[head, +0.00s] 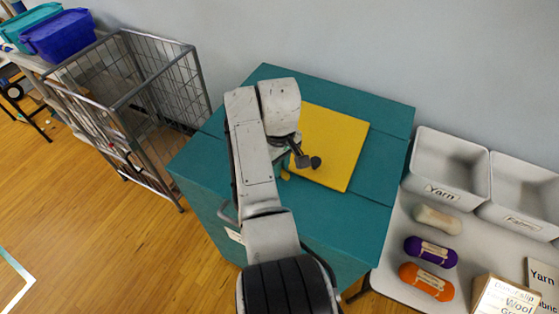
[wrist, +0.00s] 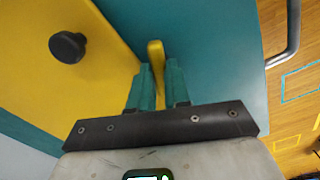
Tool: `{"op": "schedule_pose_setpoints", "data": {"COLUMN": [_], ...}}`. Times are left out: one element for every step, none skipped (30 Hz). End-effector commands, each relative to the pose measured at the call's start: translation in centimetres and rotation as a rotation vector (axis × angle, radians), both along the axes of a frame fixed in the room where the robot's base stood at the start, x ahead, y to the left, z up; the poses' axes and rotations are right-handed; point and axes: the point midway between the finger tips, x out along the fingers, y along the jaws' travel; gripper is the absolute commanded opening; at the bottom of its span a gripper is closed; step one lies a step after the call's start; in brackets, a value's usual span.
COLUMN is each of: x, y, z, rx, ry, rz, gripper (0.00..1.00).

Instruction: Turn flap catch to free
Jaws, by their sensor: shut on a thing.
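A teal chest (head: 345,222) has a square yellow flap (head: 338,137) in its top, with a black round knob (head: 316,162) near the flap's front edge. The flap and knob also show at the left of the wrist view (wrist: 67,47). The small yellow flap catch (wrist: 156,55) stands on the teal top beside the flap's edge; a bit of it shows in the head view (head: 285,175). My gripper (wrist: 157,85) is shut on the catch, one finger on each side. The catch's lower part is hidden between the fingers.
A wire cart (head: 128,100) stands left of the chest, with blue (head: 58,36) and teal bins behind it. At the right, a table holds grey bins (head: 447,172), purple yarn (head: 431,251) and orange yarn (head: 426,281). A metal handle (wrist: 289,40) sticks out from the chest's side.

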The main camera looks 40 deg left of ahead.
Motion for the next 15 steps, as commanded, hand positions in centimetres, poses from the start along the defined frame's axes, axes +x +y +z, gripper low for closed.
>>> {"op": "schedule_pose_setpoints", "data": {"x": [0.13, 0.15, 0.17, 0.16, 0.16, 0.16, 0.14, 0.13, 0.12, 0.13, 0.13, 0.13, 0.13, 0.13, 0.13], "y": [0.07, 0.06, 0.05, 0.06, 0.07, 0.07, 0.09, 0.11, 0.11, 0.11, 0.11, 0.12, 0.12, 0.12, 0.12], "z": [0.25, 0.25, 0.25, 0.24, 0.24, 0.24, 0.24, 0.24, 0.23, 0.23, 0.23, 0.23, 0.22, 0.22, 0.21], "rx": [0.004, 0.003, 0.003, 0.004, 0.004, 0.005, 0.005, 0.005, 0.005, 0.005, 0.004, 0.004, 0.004, 0.006, 0.006], "ry": [-0.003, -0.004, -0.004, -0.004, -0.004, -0.004, -0.004, -0.004, -0.004, -0.004, -0.005, -0.005, -0.005, -0.004, -0.004], "rz": [0.04, 0.065, 0.097, 0.121, 0.144, 0.173, 0.194, 0.215, 0.239, 0.256, 0.272, 0.292, 0.305, 0.318, 0.332], "gripper": [0.0, 0.0, 0.0, 0.0, 0.0, 0.0, 0.0, 0.0, 0.0, 0.0, 0.0, 0.0, 0.0, 0.0, 0.0]}}
